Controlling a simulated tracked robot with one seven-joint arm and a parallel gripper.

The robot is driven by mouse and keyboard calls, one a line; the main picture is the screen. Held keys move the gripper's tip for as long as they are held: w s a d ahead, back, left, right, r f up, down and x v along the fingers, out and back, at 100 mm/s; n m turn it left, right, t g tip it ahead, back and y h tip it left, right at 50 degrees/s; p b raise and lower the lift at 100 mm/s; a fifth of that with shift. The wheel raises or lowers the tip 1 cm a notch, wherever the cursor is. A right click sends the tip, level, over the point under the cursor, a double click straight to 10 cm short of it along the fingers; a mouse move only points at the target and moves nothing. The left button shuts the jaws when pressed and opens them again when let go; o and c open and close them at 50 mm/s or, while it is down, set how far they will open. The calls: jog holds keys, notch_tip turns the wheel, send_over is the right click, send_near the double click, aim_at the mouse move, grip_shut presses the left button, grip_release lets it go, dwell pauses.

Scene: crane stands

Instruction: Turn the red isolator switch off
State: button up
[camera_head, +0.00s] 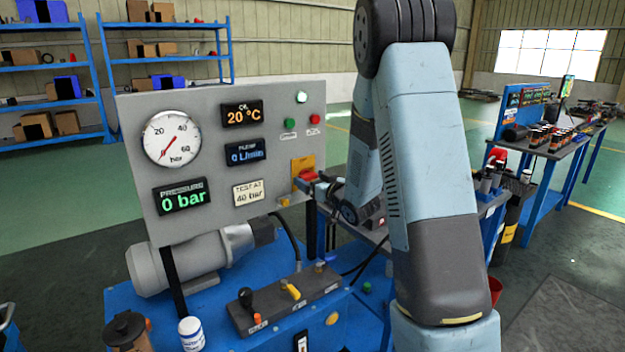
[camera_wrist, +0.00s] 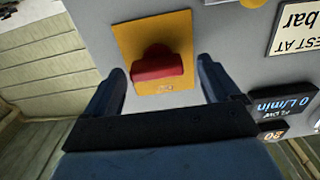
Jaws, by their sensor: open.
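The red isolator switch (camera_wrist: 157,64) sits on a yellow plate (camera_wrist: 124,38) on the grey panel. In the wrist view its red handle lies crosswise, in front of my open gripper (camera_wrist: 160,82), between the two fingers. I cannot tell whether a finger touches it. In the head view the switch (camera_head: 308,174) is at the panel's lower right, partly hidden by my gripper (camera_head: 302,190), which reaches in from the right.
The grey panel (camera_head: 225,110) carries a gauge (camera_head: 171,138), displays, small red and green buttons and a lit white lamp. Below are a motor (camera_head: 190,260), a lever block (camera_head: 285,300) and a white container (camera_head: 191,333). A workbench (camera_head: 555,150) stands at right.

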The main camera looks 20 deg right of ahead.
jog(key=shift+d, duration=0.15)
jog(key=shift+c, duration=0.3)
jog(key=c, duration=0.9)
jog(key=shift+d, duration=0.15)
jog(key=shift+c, duration=0.5)
